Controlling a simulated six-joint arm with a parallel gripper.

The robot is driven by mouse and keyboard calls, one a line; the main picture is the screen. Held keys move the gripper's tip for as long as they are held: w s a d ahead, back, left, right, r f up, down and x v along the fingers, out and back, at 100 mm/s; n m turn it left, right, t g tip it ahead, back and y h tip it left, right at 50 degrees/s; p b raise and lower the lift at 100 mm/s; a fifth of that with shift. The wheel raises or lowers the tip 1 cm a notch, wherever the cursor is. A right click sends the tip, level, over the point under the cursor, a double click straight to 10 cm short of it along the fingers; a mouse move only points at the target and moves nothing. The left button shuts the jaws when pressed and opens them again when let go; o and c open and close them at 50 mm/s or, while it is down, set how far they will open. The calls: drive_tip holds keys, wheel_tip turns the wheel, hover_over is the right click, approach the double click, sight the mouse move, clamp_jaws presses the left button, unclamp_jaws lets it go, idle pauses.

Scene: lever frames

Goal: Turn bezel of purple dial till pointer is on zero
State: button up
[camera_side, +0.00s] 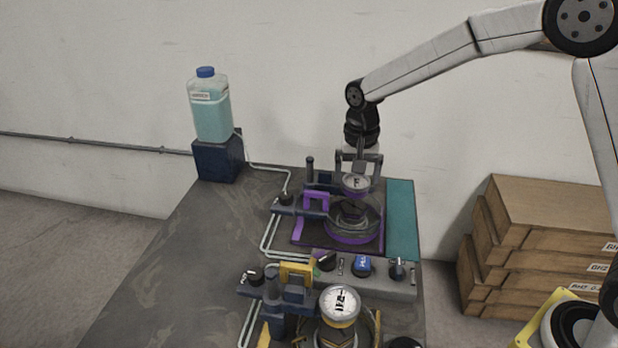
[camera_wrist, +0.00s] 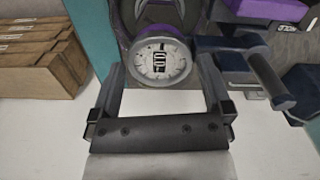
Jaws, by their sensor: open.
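The purple dial (camera_side: 356,182) has a white face and a purple rim, and stands on the purple-marked fixture (camera_side: 352,238) on the bench. In the wrist view the dial face (camera_wrist: 160,62) shows between the fingers, with a dark pointer near the top and dark markings at its middle. The numbers are too small to read, so I cannot tell where zero lies. My gripper (camera_side: 358,163) is at the dial from above. In the wrist view my gripper (camera_wrist: 160,85) is open, one finger on each side of the dial, with no clear contact.
A second, yellow-marked fixture with a dial (camera_side: 340,304) stands at the front. A control box with knobs (camera_side: 362,268) lies between the fixtures. A blue-capped bottle (camera_side: 211,108) stands at the back left. Cardboard boxes (camera_side: 540,235) are stacked at the right. The bench's left side is clear.

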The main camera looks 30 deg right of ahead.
sight(357, 180)
drive_tip(key=shift+r, duration=3.9)
drive_tip(key=s+d+f+n+t, duration=0.1)
drive_tip(key=s+d+f+n, duration=0.1)
drive_tip(key=s+f, duration=0.3)
drive_tip(key=s+d+f+n+t, duration=0.1)
drive_tip(key=s+f+n, duration=0.4)
drive_tip(key=s, duration=0.9)
drive_tip(key=shift+d+t, duration=0.3)
drive_tip(key=shift+d, duration=0.3)
drive_tip(key=shift+f, duration=0.1)
